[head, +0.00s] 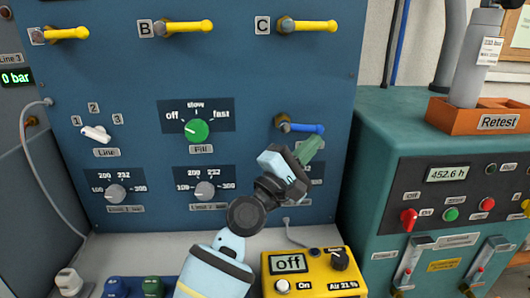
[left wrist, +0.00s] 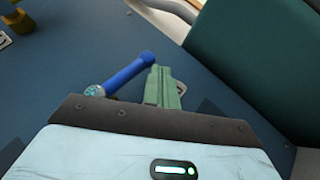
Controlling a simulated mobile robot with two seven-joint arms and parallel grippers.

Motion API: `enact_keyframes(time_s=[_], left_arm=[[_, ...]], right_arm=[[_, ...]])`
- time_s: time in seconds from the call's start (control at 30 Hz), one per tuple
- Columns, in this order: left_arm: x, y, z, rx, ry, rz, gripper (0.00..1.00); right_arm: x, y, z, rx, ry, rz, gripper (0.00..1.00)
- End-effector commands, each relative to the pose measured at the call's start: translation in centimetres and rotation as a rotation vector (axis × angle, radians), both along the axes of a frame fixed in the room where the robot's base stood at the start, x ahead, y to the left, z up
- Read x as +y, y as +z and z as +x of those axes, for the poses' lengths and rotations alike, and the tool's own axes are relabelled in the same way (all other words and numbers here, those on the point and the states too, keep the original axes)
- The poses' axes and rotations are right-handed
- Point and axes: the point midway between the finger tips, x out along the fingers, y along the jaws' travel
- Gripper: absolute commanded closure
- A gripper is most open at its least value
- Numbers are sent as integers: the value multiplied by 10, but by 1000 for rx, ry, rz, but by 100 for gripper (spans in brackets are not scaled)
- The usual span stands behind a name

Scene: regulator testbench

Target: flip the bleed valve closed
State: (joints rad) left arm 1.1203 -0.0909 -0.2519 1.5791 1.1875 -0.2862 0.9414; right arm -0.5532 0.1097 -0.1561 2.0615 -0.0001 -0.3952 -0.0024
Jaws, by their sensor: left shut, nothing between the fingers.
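The blue-handled valve (head: 308,128) is on the dark blue panel, below the yellow valve marked C. Its handle points right from its metal pivot, nearly level in the head view. In the left wrist view the blue handle (left wrist: 130,72) runs from its pivot at the lower left up toward the green fingertips. My left gripper (head: 312,148) is shut and empty, its fingers just below the handle's free end. The green fingers show in the left wrist view (left wrist: 163,84) beside that end; I cannot tell whether they touch it. The label under the valve is hidden by my gripper.
Yellow valves B (head: 185,27) and C (head: 305,26) are above. A green Fill knob (head: 197,131) is to the left. A yellow meter (head: 308,275) stands below on the ledge. A teal cabinet (head: 400,130) with an orange Retest tray (head: 465,116) is at right.

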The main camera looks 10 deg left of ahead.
Motion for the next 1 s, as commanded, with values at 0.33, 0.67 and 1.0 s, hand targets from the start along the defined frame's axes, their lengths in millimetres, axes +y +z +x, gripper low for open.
enact_keyframes(time_s=[0.33,0.67,1.0], left_arm=[[-1,2,0,-1,-1,0,100],[0,0,-1,-1,0,-1,100],[23,-21,-35,1,1,1,100]], right_arm=[[0,-1,-2,4,1,-1,64],[-1,-1,-2,4,3,-2,64],[-1,-1,-2,4,3,-2,64]])
